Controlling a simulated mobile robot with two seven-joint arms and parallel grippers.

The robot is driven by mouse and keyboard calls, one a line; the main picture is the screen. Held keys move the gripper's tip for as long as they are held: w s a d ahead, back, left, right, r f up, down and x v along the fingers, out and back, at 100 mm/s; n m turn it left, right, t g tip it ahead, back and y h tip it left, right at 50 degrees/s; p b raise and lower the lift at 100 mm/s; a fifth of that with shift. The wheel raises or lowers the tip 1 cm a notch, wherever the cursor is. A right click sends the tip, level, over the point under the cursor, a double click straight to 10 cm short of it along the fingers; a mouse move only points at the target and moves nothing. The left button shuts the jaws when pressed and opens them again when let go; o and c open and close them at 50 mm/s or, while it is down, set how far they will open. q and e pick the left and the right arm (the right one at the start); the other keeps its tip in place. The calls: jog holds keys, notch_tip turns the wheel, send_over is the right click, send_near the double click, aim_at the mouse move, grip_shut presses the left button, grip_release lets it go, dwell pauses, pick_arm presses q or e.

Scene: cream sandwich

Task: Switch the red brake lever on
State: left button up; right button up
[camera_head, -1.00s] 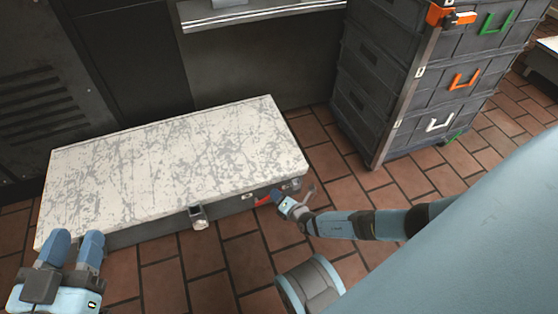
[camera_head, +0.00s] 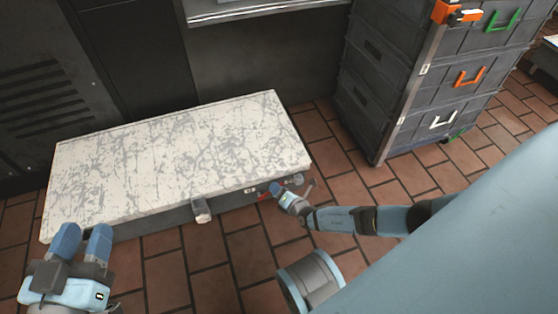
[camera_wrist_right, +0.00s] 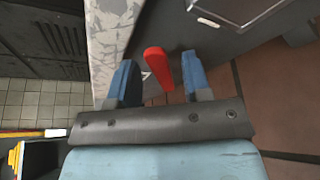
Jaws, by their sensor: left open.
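The red brake lever (camera_wrist_right: 158,68) is at the front side of a low, scuffed white-topped chest (camera_head: 180,150). In the right wrist view it stands between the two blue fingers of my right gripper (camera_wrist_right: 160,84), with a gap visible on each side. In the head view only a small red part of the lever (camera_head: 264,196) shows beside my right gripper (camera_head: 291,191), which partly hides it. My right gripper is open. My left gripper (camera_head: 84,234) is open and empty at the chest's front left corner.
A metal latch (camera_head: 201,212) sticks out from the chest's front. A stack of grey drawers (camera_head: 405,85) with coloured handles stands at the back right.

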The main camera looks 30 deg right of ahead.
pick_arm(q)
jog(key=s+n+p, duration=0.1)
jog(key=p, duration=0.1)
jog(key=s+d+n+g+p, duration=0.1)
jog(key=p, duration=0.1)
jog(key=shift+d+r+n+y, duration=0.1)
jog(key=shift+n+y, duration=0.2)
pick_arm(e)
jog(key=v, duration=1.4)
jog(key=shift+w, duration=0.1)
